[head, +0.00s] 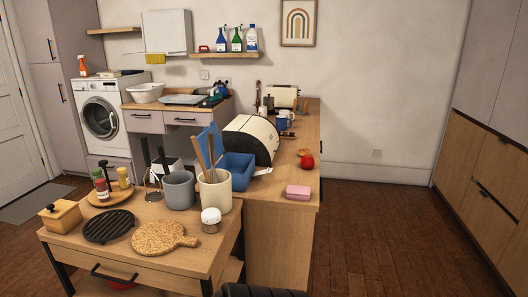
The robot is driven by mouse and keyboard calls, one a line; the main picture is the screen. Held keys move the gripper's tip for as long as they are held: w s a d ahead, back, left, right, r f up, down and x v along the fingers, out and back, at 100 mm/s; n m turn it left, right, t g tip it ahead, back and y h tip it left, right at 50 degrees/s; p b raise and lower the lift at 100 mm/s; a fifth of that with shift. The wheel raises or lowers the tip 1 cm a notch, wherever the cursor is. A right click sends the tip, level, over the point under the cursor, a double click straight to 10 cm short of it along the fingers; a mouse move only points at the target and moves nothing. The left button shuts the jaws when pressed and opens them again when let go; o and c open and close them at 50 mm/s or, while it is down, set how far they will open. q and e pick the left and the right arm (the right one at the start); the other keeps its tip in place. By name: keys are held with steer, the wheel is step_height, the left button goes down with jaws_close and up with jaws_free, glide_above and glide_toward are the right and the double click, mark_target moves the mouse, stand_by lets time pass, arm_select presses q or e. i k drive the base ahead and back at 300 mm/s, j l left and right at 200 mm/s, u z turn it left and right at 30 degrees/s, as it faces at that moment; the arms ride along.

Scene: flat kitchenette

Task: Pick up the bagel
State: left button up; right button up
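A small tan-brown round item (304,152), which looks like the bagel, lies on the wooden counter (278,215) near its right edge. It is small in the head view, and a red round fruit or vegetable (307,162) in front partly overlaps it. Neither of my grippers is in view.
A cream bread box (251,138) and blue bin (237,170) stand to the left. A nearer wooden table (190,228) holds utensil pots, a cork board (160,238) and a black trivet (108,226). Floor to the right is clear.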

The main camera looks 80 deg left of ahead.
mark_target(302, 152)
steer(key=u, duration=0.5)
steer(key=j+u, duration=0.1)
steer(key=u, duration=0.85)
steer(key=i+u, duration=0.1)
steer(key=u, duration=0.9)
